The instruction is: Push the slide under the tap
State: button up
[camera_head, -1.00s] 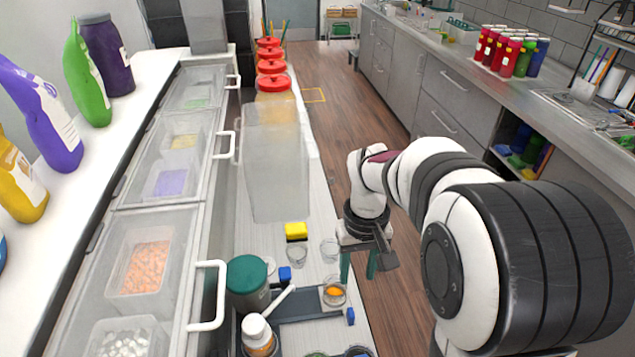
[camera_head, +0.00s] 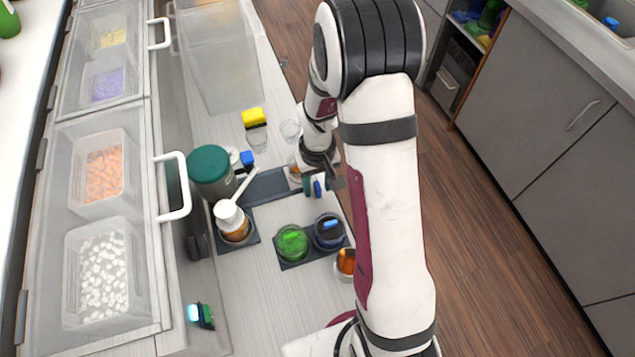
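A dark flat slide (camera_head: 264,187) lies on the counter. I take it to be the task's slide. A blue knob (camera_head: 318,188) shows at its right end, between the teal fingers of my gripper (camera_head: 318,184). Whether the fingers touch the knob is unclear. An amber bottle (camera_head: 235,229) with a white top and slanted white arm stands left of the slide; I cannot tell whether this is the tap.
A green-lidded jar (camera_head: 210,171) stands left of the slide, near a blue block (camera_head: 247,158). A dark holder (camera_head: 289,263) bears a green cup (camera_head: 291,242) and a blue cup (camera_head: 330,231) in front. Clear cups and a yellow sponge (camera_head: 253,117) are behind. Lidded bins line the left.

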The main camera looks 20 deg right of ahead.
grip_shut()
dwell(1.3)
